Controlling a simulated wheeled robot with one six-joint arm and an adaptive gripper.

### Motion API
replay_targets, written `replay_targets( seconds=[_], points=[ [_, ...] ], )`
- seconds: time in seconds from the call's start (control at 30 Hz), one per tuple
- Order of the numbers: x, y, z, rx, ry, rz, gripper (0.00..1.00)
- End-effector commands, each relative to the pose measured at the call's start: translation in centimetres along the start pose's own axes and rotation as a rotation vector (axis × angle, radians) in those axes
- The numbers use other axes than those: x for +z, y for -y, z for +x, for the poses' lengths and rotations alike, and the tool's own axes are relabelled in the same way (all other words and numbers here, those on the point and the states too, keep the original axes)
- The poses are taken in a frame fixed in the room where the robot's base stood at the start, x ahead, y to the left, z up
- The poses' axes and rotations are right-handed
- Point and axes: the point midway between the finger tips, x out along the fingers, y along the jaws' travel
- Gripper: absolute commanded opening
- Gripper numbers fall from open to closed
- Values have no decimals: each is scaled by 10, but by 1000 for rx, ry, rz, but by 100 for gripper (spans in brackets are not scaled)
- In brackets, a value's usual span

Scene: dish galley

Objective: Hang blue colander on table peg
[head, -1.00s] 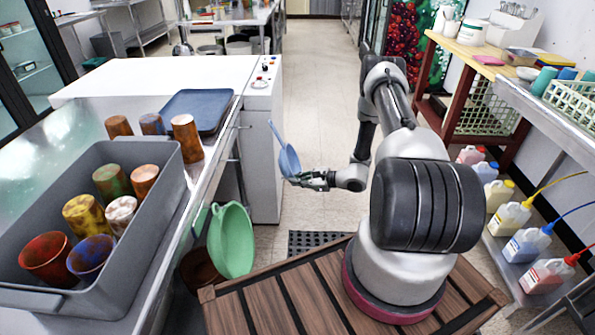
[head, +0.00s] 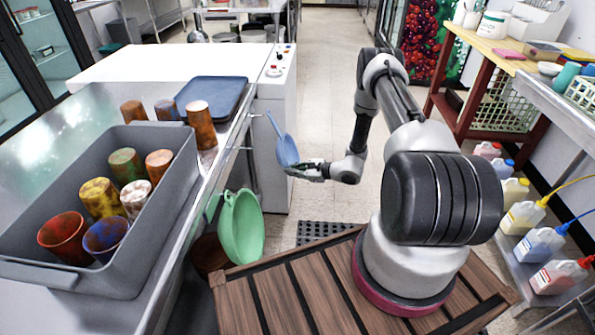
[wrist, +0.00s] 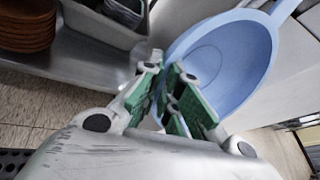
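The blue colander (head: 287,150), a shallow bowl with a long handle pointing up, is held in the air right of the steel table's edge. My gripper (head: 308,170) is shut on its rim near the lower right. In the wrist view the blue bowl (wrist: 235,62) fills the upper right, with its rim between the green-padded fingers (wrist: 168,97). Thin pegs (head: 242,148) stick out from the side of the steel table (head: 222,172). The colander is apart from them. A green colander (head: 241,228) hangs lower on the same table side.
A grey bin (head: 158,228) with several cups and a blue tray (head: 212,97) stand on the table. A white machine (head: 272,180) is behind the colander. A wooden slatted platform (head: 290,295) lies below my arm. Several jugs (head: 522,216) stand at the right. The aisle behind is clear.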

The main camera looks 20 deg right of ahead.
Motion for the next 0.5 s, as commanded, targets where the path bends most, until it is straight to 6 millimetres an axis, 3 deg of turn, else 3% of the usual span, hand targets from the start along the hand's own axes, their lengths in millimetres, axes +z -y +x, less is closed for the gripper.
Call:
replay_targets(
  seconds=[0.5],
  points=[
    [8, -8, 31, 0, 1, -2, 0]
  ],
)
